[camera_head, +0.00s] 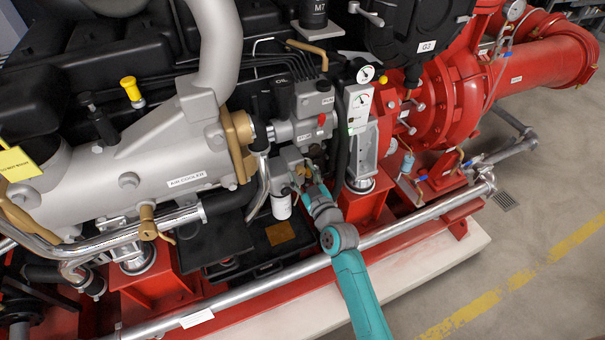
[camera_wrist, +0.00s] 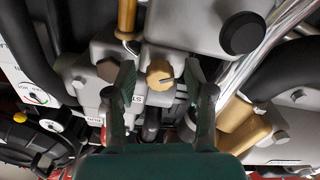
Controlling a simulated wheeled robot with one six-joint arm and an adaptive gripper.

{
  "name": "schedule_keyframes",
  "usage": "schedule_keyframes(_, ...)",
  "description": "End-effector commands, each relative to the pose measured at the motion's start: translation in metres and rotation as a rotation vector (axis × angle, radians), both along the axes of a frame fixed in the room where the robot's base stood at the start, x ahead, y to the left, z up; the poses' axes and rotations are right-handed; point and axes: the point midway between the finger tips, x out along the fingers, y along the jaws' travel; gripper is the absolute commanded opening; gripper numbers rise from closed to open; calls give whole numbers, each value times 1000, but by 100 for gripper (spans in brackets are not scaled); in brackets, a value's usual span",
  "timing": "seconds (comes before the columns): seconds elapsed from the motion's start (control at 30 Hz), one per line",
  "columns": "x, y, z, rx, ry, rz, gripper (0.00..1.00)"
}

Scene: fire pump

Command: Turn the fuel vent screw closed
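A brass hex-headed screw (camera_wrist: 159,74) with a dark slot shows in the middle of the wrist view, on a grey metal block. It looks like the fuel vent screw, though I read no clear label for it. My gripper (camera_wrist: 161,84) is open, one dark green finger to the left of the screw and one to the right. Gaps show between the screw and both fingers. In the head view my gripper (camera_head: 307,183) is at the grey fuel filter block (camera_head: 290,162), beside the white filter canister. The screw cannot be made out clearly there.
In the wrist view a plain bolt (camera_wrist: 107,69) is left of the screw, a brass fitting (camera_wrist: 242,124) is at the right and a brass pipe (camera_wrist: 127,18) is above. In the head view the white filter (camera_head: 281,205) hangs left of my gripper and a silver pipe (camera_head: 400,228) runs below.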

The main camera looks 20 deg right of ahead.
Motion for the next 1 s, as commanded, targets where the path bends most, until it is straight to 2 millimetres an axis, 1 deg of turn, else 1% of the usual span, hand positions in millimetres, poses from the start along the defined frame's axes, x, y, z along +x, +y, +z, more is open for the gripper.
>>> schedule_keyframes(0.03, 0, 0, 0, 0, 0, 0, 43)
schedule_keyframes(0.07, 0, 0, 0, 0, 0, 0, 36)
schedule_keyframes(0.1, 0, 0, 0, 0, 0, 0, 26)
schedule_keyframes(0.17, 0, 0, 0, 0, 0, 0, 11)
schedule_keyframes(0.2, 0, 0, 0, 0, 0, 0, 1)
schedule_keyframes(0.47, 0, 0, 0, 10, 0, 0, 0)
schedule_keyframes(0.63, 0, 0, 0, 58, 0, 0, 0)
schedule_keyframes(0.77, 0, 0, 0, 132, 0, 0, 0)
schedule_keyframes(1.0, 0, 0, 0, 336, 0, 0, 0)
